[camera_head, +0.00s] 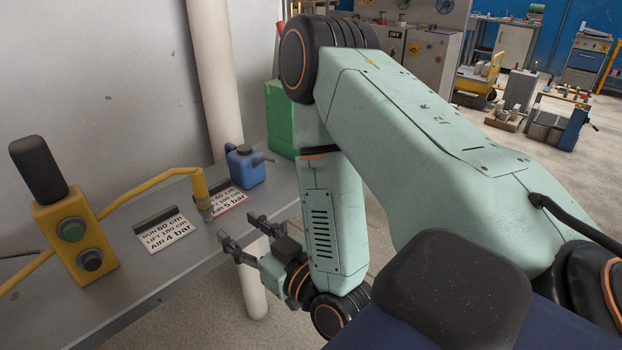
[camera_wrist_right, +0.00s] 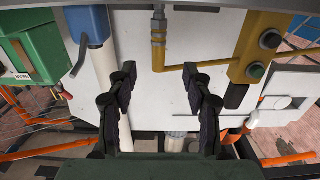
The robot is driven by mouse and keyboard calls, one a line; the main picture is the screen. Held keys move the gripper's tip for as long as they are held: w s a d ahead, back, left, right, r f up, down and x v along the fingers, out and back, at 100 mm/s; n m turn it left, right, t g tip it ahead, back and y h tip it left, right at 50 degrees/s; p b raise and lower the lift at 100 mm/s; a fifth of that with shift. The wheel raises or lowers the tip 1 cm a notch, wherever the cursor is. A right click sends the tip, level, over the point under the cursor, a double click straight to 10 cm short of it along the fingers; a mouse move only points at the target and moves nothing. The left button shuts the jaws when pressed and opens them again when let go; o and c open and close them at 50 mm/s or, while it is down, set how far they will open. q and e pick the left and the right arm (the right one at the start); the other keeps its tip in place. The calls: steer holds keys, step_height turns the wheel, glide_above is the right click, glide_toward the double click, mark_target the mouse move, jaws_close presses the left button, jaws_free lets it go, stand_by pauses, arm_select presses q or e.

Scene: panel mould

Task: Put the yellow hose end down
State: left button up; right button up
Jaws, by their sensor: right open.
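The yellow hose end (camera_head: 199,187) bends down over the grey bench, with a metal fitting (camera_head: 206,208) at its tip beside the red-edged card. I cannot tell whether the tip touches the bench. My right gripper (camera_head: 238,228) is open and empty at the bench's front edge, apart from the hose end. In the right wrist view, the yellow hose end (camera_wrist_right: 158,57) shows beyond and between the open fingertips (camera_wrist_right: 160,72), with its metal fitting at the top. My left gripper is out of view.
On the bench (camera_head: 130,262) stand a yellow button box (camera_head: 75,242), a white card (camera_head: 166,233), a red-edged card (camera_head: 231,199) and a blue can (camera_head: 246,170). A green box (camera_head: 281,120) and a white pipe (camera_head: 215,75) stand behind. The bench's front left is clear.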

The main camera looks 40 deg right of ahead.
steer(key=s+a+f+g+y, duration=0.15)
steer(key=s+f+g, duration=0.3)
steer(key=f, duration=0.65)
steer(key=s+a+f+g+h, duration=0.1)
steer(key=s+f+g, duration=0.8)
steer(key=s+f, duration=0.3)
steer(key=shift+s+a, duration=0.2)
steer(key=shift+s, duration=0.45)
steer(key=shift+o, duration=0.5)
steer(key=s+f+g+h, duration=0.1)
steer(key=s+g, duration=0.3)
steer(key=s, duration=0.3)
steer(key=shift+s+d+f+m, duration=0.25)
steer(key=shift+s+f+m, duration=0.1)
steer(key=shift+s+m, duration=0.05)
steer(key=t+b, duration=0.5)
steer(key=t, duration=1.3)
glide_toward(205, 195)
steer(key=w, duration=0.3)
steer(key=shift+w+d+f+n+y, duration=0.25)
steer(key=shift+w+d+f+n, duration=0.05)
steer(key=shift+w+d+n, duration=0.1)
steer(key=w, duration=0.3)
steer(key=w+a, duration=0.1)
steer(key=shift+w+r, duration=0.4)
steer(key=shift+w+d, duration=0.1)
steer(key=shift+w, duration=0.25)
